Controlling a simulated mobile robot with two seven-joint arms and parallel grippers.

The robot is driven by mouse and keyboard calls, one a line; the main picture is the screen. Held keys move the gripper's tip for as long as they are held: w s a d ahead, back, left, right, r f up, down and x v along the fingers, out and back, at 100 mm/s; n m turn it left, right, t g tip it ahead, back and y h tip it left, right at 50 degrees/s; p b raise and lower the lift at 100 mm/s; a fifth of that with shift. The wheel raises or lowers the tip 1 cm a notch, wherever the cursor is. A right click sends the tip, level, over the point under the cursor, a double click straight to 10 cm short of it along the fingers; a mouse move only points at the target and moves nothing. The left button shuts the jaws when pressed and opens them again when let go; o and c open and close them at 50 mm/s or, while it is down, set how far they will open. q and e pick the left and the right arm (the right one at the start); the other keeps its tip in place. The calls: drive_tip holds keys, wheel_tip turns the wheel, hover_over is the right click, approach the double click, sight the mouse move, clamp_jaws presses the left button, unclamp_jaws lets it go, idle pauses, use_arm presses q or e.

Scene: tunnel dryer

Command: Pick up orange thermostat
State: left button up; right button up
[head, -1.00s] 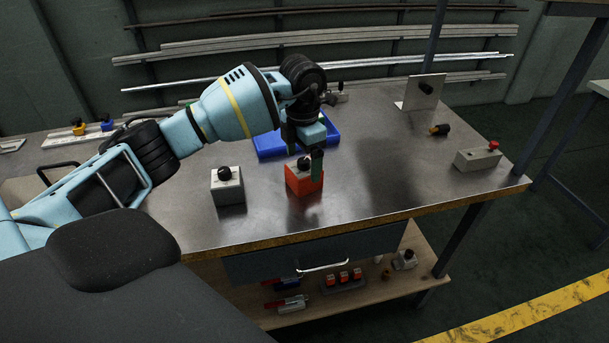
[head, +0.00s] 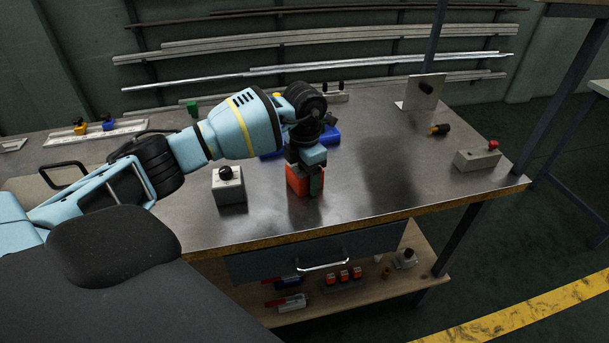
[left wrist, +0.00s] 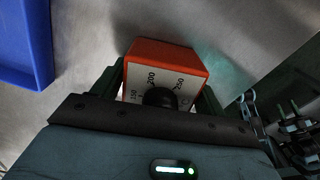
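The orange thermostat (head: 293,181) is a small box standing on the metal bench near its front edge. In the left wrist view the thermostat (left wrist: 165,54) shows a white dial face with numbers and a black knob. My left gripper (head: 305,182) points down over it and hides part of it in the head view. In the left wrist view the fingers of the left gripper (left wrist: 163,85) stand apart, one on each side of the box; firm contact is not visible. My right gripper is not in view.
A white box with a black knob (head: 229,188) stands just left of the thermostat. A blue tray (left wrist: 25,45) lies behind it, partly hidden by my arm in the head view. A grey box with a red button (head: 478,158) sits at the right. The bench's right-middle is clear.

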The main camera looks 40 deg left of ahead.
use_arm(q)
drive_tip(key=c, duration=0.7)
drive_tip(key=shift+r, duration=0.15)
drive_tip(key=shift+r, duration=0.25)
wheel_tip(320, 180, up, 3)
drive_tip(key=s+d, duration=0.3)
drive_tip(key=d, duration=0.1)
drive_tip(key=s+d, duration=0.4)
drive_tip(key=s+d+r, duration=0.1)
drive_tip(key=s+d, duration=0.2)
drive_tip(key=d, duration=0.1)
drive_tip(key=shift+s+d+r, duration=0.1)
drive_tip(key=shift+s, duration=0.1)
